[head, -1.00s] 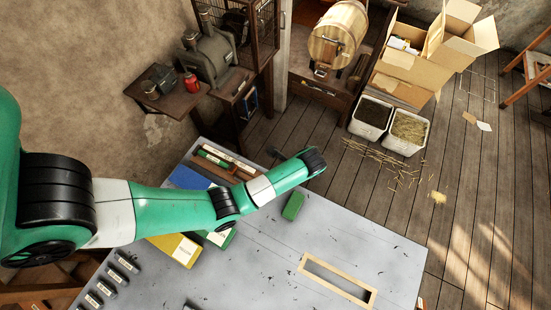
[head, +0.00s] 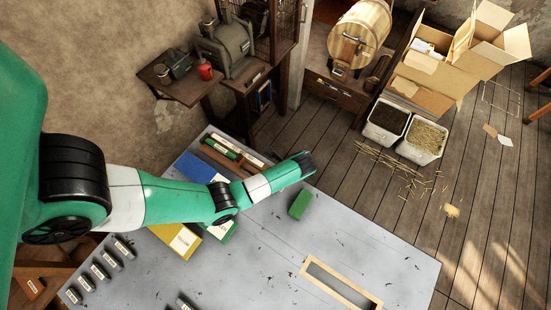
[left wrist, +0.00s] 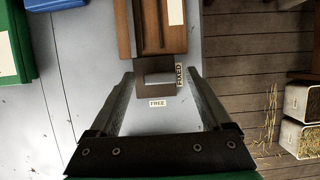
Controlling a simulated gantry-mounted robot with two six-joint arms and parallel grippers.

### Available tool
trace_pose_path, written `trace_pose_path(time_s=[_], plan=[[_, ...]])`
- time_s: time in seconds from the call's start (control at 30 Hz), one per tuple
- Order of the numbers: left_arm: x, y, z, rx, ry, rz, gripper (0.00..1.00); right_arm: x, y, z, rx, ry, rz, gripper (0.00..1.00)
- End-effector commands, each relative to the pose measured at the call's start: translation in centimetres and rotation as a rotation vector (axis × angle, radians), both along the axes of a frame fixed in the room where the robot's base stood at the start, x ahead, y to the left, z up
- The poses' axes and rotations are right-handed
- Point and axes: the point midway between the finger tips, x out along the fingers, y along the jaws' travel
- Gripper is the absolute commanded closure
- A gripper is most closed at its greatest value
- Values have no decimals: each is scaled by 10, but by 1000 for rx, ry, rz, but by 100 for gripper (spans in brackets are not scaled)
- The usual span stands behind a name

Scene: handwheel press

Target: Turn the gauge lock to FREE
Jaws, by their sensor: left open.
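In the left wrist view, the gauge lock shows as a dark brown block (left wrist: 154,84) at the near end of a wooden bar. A FIXED label (left wrist: 179,75) stands on its right side, and a FREE label (left wrist: 157,103) lies on the grey table just below it. My left gripper (left wrist: 160,77) is open, its two fingers on either side of the block; I cannot tell whether they touch it. In the head view, the black end of my left arm hangs over the far part of the table and hides the lock. My right gripper is not in view.
The grey table (head: 265,255) bears a green block (head: 300,204), a wooden-framed slot (head: 340,284), and yellow (head: 176,240) and blue (head: 195,168) blocks near the left arm. Boxes and bins stand on the floor beyond. The table's middle is mostly clear.

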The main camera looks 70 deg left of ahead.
Motion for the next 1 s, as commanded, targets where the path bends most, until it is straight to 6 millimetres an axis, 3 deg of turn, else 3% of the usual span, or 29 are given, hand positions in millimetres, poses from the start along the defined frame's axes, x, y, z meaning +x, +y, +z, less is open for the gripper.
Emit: trace_pose_path(time_s=[0.07,0.5,1.0], plan=[[0,0,0,0,0,0,23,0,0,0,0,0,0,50],[0,0,1,0,0,0,100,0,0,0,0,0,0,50],[0,-2,4,0,2,-118,100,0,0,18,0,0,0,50]])
